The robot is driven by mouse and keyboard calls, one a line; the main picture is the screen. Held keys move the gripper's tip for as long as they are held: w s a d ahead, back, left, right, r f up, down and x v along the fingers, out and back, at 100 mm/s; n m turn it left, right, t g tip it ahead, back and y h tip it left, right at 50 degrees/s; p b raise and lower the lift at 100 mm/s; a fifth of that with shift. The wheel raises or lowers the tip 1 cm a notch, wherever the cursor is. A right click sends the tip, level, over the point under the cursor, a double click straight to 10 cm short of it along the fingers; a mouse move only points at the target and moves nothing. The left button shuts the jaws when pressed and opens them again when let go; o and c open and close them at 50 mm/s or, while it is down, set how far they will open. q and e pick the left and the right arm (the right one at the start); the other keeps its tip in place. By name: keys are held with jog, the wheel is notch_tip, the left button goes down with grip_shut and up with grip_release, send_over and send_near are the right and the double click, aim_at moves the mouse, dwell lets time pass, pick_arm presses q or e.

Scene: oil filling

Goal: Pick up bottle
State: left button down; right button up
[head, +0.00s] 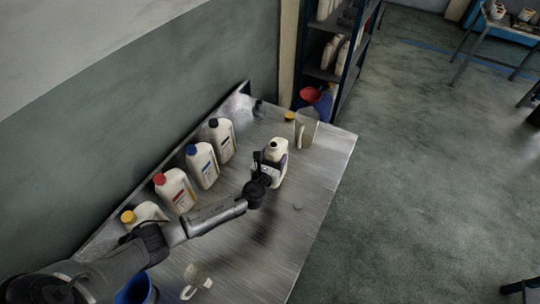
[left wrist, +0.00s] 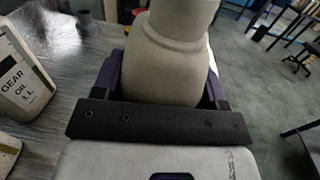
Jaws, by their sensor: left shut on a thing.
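A cream-white bottle (head: 280,176) with no coloured cap showing is upright over the metal table, right of the bottle row. My left gripper (head: 268,172) reaches it from the left and is shut around its body. In the left wrist view the bottle (left wrist: 166,62) fills the space between the two dark fingers (left wrist: 165,95). My right gripper does not show.
Several capped white bottles stand along the table's wall side, including a blue-capped one (head: 202,167) and a red-capped one (head: 176,192). A clear jug (head: 306,129) stands near the far edge. A clear cup (head: 197,280) and blue container (head: 137,290) are at the near end.

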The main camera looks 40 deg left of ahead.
pick_arm(q)
jog(key=d+r+p, duration=0.1)
jog(key=d+r, duration=0.4)
jog(key=d, duration=0.4)
jog(key=shift+s+r, duration=0.4)
jog(key=shift+s, duration=0.05)
jog(key=shift+d+r, duration=0.1)
jog(key=s+d+r+m+h, duration=0.1)
jog(key=s+d+r+h, duration=0.1)
jog(key=s+r, duration=0.4)
jog(key=s+d+r+m+h, duration=0.2)
jog(key=s+d+r+h, duration=0.1)
jog(key=r, duration=0.8)
jog(key=s+d, duration=0.1)
jog(key=s, duration=0.1)
jog(key=shift+s+d+r+t, duration=0.25)
jog(key=shift+s+r+t, duration=0.05)
jog(key=shift+s+r, duration=0.1)
jog(key=shift+w, duration=0.1)
